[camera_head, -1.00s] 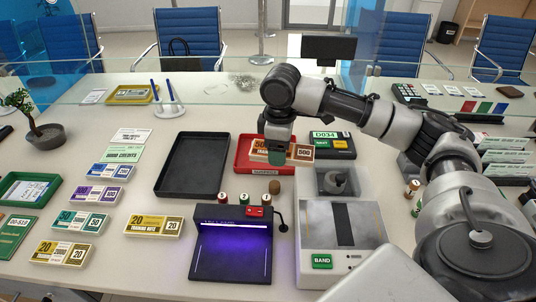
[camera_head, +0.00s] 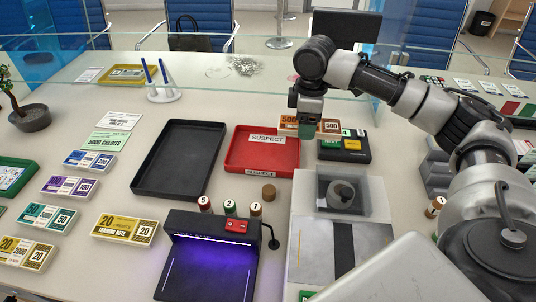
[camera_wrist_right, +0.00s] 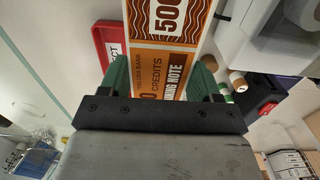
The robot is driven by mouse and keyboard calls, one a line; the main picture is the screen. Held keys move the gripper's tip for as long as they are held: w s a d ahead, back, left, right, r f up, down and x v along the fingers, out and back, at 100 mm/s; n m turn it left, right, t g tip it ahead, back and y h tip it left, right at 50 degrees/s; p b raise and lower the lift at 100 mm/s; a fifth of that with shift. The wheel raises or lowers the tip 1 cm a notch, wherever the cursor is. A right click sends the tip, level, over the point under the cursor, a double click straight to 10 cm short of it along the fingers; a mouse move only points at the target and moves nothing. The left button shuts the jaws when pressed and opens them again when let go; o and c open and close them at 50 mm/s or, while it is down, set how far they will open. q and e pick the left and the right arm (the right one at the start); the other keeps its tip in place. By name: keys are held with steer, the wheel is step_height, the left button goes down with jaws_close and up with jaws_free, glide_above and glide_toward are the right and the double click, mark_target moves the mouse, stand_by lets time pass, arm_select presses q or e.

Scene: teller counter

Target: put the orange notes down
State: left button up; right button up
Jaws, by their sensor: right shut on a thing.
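The orange notes (camera_head: 330,126), a banded bundle marked 500, are held in my right gripper (camera_head: 306,127). In the right wrist view the orange notes (camera_wrist_right: 168,32) stick out between the two green fingertips of my right gripper (camera_wrist_right: 160,80), which is shut on them. The bundle appears above the counter, at the back right corner of the red tray (camera_head: 250,160). The red tray is marked SUSPECT and looks empty. It also shows in the right wrist view (camera_wrist_right: 104,38), beside the notes. My left gripper is not in view.
An empty black tray (camera_head: 150,180) lies left of the red one. A grey counting machine (camera_head: 322,240) and a purple-lit device (camera_head: 210,265) stand in front. A glass screen runs behind.

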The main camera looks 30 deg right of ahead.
steer(key=shift+w+d+f, duration=0.15)
steer(key=shift+f, duration=0.4)
steer(key=shift+w+f, duration=0.2)
steer(key=shift+f, duration=0.05)
steer(key=b, duration=0.1)
glide_above(260, 160)
step_height(260, 160, down, 6)
steer(key=shift+f, duration=2.25)
steer(key=o, duration=0.8)
steer(key=shift+f, duration=0.1)
steer(key=shift+c, duration=0.2)
step_height(260, 160, up, 12)
steer(key=shift+p, duration=0.35)
